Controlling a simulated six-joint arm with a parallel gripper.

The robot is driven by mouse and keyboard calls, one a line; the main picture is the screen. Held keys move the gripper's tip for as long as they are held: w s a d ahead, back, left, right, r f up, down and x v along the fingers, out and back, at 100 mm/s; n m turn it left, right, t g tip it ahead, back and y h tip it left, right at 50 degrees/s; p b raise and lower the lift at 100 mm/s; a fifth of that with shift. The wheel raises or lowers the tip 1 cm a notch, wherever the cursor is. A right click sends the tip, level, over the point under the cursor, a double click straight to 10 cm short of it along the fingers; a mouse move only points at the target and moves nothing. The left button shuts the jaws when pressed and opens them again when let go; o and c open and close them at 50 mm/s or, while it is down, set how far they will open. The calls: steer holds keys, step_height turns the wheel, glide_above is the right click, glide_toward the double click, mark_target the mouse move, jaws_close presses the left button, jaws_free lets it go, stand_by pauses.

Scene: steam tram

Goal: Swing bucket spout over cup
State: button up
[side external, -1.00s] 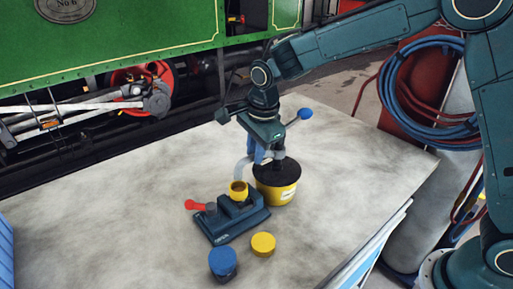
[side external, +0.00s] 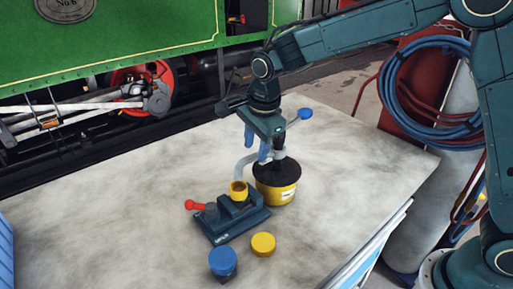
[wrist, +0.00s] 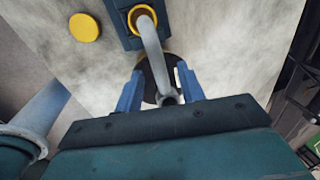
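The yellow bucket (side external: 276,194) with a black lid stands on the table. Its grey curved spout (side external: 244,165) reaches left, with its tip above the yellow cup (side external: 238,190). The wrist view also shows the spout (wrist: 152,48) ending over the mouth of the cup (wrist: 143,18). The cup is upright in a dark blue vise (side external: 230,220). My gripper (side external: 258,148) is above the bucket lid. In the wrist view its blue fingers (wrist: 160,92) are apart, with the spout's base between them and a gap beside it.
A yellow disc (side external: 263,244) and a blue round piece (side external: 223,263) lie in front of the vise. The vise has a red handle (side external: 194,205). A blue knob (side external: 305,114) stands out right of my gripper. The table's left side is clear.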

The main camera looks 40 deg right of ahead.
step_height(320, 180, up, 12)
steer(key=s, duration=0.2)
steer(key=shift+s, duration=0.2)
stand_by(0.4)
steer(key=s+d+r+n+t, duration=0.2)
steer(key=s+d+r+n, duration=0.1)
steer(key=s+d+n, duration=0.8)
steer(key=s+d+f+n, duration=0.1)
steer(key=s+f+n, duration=0.1)
steer(key=s, duration=0.6)
steer(key=s+d+f+n+t, duration=0.1)
steer(key=s+f+n, duration=0.2)
steer(key=s+n, duration=0.2)
steer(key=s, duration=0.3)
steer(key=shift+s, duration=0.25)
